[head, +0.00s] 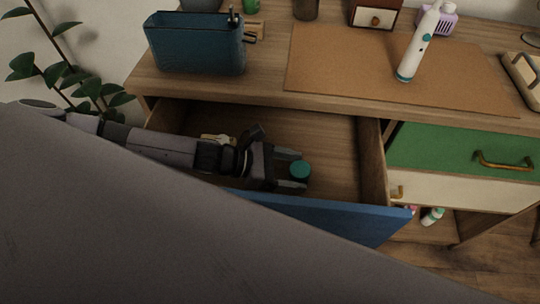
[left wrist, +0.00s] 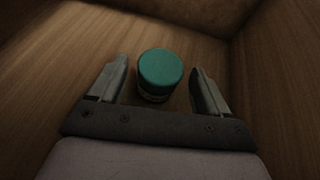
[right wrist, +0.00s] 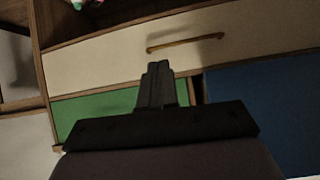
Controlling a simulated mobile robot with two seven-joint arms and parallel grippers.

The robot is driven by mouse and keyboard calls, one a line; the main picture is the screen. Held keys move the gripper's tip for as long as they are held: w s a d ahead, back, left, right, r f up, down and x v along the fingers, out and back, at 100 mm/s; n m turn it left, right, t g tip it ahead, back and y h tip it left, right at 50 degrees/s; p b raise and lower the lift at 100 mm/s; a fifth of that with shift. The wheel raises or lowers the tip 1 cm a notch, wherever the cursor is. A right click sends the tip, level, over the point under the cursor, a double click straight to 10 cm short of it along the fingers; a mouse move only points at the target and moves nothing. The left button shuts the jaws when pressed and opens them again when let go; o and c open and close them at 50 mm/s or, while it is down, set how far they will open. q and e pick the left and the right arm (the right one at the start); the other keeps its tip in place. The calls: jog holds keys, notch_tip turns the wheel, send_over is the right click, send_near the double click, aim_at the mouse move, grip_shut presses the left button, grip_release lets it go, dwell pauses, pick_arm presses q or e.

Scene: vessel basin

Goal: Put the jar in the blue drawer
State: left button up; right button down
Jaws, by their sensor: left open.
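The jar (head: 300,169) has a teal lid and stands upright inside the open blue drawer (head: 345,219). In the left wrist view the jar (left wrist: 160,72) is on the wooden drawer floor, between the spread fingers, with a gap on each side. My left gripper (head: 296,171) is open and low in the drawer; it also shows in the left wrist view (left wrist: 160,88). My right gripper (right wrist: 160,82) is shut with nothing visible between its fingers, in front of the drawer fronts. It is out of the head view.
A small pale item (head: 217,140) lies in the drawer behind my left arm. A blue bin (head: 197,45), a cork mat (head: 330,65) and an electric toothbrush (head: 418,45) are on the desktop. A green drawer (head: 440,150) is closed at right. A plant (head: 75,70) stands at left.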

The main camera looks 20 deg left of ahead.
pick_arm(q)
jog(key=v, duration=1.1)
jog(key=shift+s+a+r, duration=0.2)
jog(key=shift+a+r, duration=0.05)
jog(key=shift+a, duration=0.05)
